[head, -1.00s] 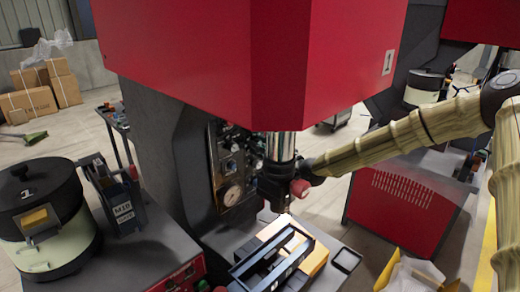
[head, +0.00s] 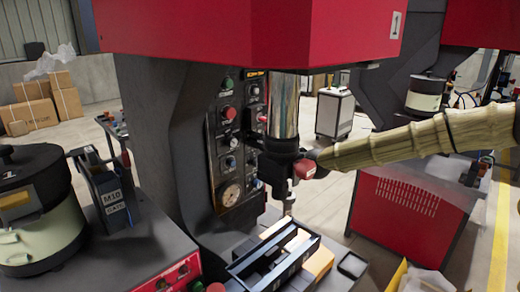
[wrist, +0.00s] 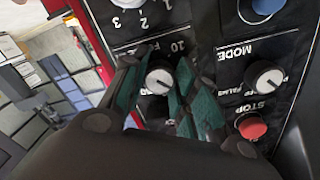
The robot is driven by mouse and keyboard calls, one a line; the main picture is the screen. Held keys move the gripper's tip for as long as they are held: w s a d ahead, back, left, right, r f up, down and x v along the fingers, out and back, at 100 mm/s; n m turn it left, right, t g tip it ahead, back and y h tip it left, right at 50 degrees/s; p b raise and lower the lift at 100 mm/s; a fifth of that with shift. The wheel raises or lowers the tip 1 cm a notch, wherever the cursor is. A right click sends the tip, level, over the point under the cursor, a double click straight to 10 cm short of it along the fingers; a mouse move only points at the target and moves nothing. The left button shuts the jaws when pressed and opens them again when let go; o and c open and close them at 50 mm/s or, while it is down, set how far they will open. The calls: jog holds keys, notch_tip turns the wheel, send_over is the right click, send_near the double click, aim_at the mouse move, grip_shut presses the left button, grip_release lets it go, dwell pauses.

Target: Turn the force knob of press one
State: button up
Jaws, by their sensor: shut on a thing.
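The force knob (wrist: 159,80) is a white-faced round knob on a black panel in the wrist view, below a partly hidden label with "10". My gripper (wrist: 157,93) is shut on it, with a teal-padded finger on either side. In the head view, the control panel (head: 227,150) of press one (head: 240,30) stands left of the chrome ram (head: 284,105). There my sleeved arm reaches in from the right, and the ram and its dark head hide the fingers and the knob.
In the wrist view, a mode knob (wrist: 265,78) and a red stop button (wrist: 251,127) sit right of the fingers. In the head view, a round gauge (head: 230,194) is low on the panel. A black-lidded feeder (head: 40,235) stands at left, and a dark-railed fixture (head: 272,262) below the ram.

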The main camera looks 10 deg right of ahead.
jog(key=shift+d+r+m, duration=0.1)
jog(key=shift+d+m, duration=0.05)
jog(key=shift+m, duration=0.15)
jog(key=o, duration=1)
jog(key=shift+s+d, duration=0.15)
jog(key=shift+a, duration=0.25)
jog(key=v, duration=1.2)
jog(key=shift+d, duration=0.15)
jog(key=shift+d+f, duration=0.1)
jog(key=shift+f, duration=0.1)
